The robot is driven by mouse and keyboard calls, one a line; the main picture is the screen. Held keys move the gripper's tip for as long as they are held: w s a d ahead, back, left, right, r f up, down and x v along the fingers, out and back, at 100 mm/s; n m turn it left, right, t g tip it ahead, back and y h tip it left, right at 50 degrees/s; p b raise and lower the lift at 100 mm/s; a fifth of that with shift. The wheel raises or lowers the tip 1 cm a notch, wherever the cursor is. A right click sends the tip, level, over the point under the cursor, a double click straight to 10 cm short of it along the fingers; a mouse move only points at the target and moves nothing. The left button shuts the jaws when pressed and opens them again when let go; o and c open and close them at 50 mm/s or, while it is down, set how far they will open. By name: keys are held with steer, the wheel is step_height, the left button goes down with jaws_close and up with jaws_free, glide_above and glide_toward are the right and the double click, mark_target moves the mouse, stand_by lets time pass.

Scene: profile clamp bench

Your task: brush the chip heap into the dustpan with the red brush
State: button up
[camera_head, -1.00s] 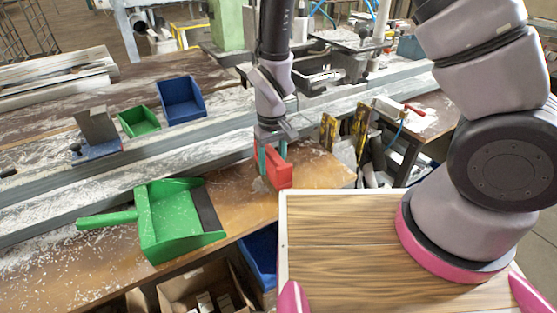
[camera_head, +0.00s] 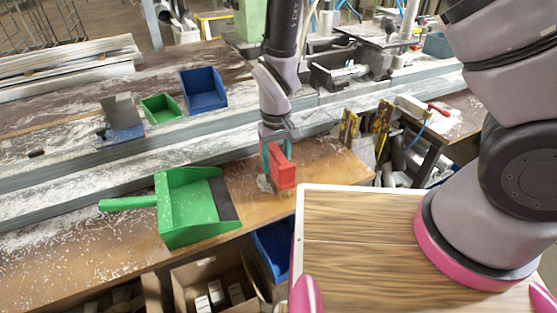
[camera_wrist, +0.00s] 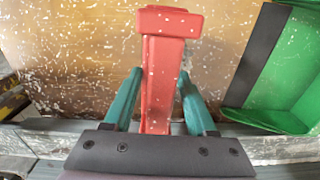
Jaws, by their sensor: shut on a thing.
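My gripper (camera_head: 277,150) is shut on the red brush (camera_head: 281,170), with one teal finger on each side of its handle. The brush (camera_wrist: 165,70) also shows between the fingers in the wrist view. It is over the bench, to the right of the green dustpan (camera_head: 185,212). The dustpan lies on the bench with its dark lip (camera_head: 223,200) facing the brush and its handle pointing left. In the wrist view the dustpan (camera_wrist: 300,70) is at the right, apart from the brush. A small greyish patch lies by the brush; I cannot tell if it is the chip heap.
Loose white chips are scattered over the brown bench (camera_head: 110,235). A metal rail (camera_head: 60,180) runs behind the dustpan. Blue (camera_head: 203,92) and green (camera_head: 160,107) bins stand behind it. Yellow-black clamp parts (camera_head: 382,122) stand to the right of my gripper.

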steer(key=shift+s+a, duration=0.6)
steer(key=shift+a, duration=0.3)
steer(key=shift+s+a, duration=0.55)
steer(key=shift+a, duration=0.35)
steer(key=shift+s+a, duration=0.25)
steer(key=shift+a, duration=0.25)
steer(key=shift+s+a, duration=0.25)
steer(key=shift+a, duration=0.2)
steer(key=shift+s+a, duration=0.25)
steer(key=shift+a, duration=0.2)
steer(key=shift+s+a, duration=0.2)
steer(key=shift+a, duration=0.25)
steer(key=shift+a, duration=0.1)
steer(key=shift+s+a, duration=0.5)
steer(key=shift+a, duration=0.3)
steer(key=shift+a, duration=0.1)
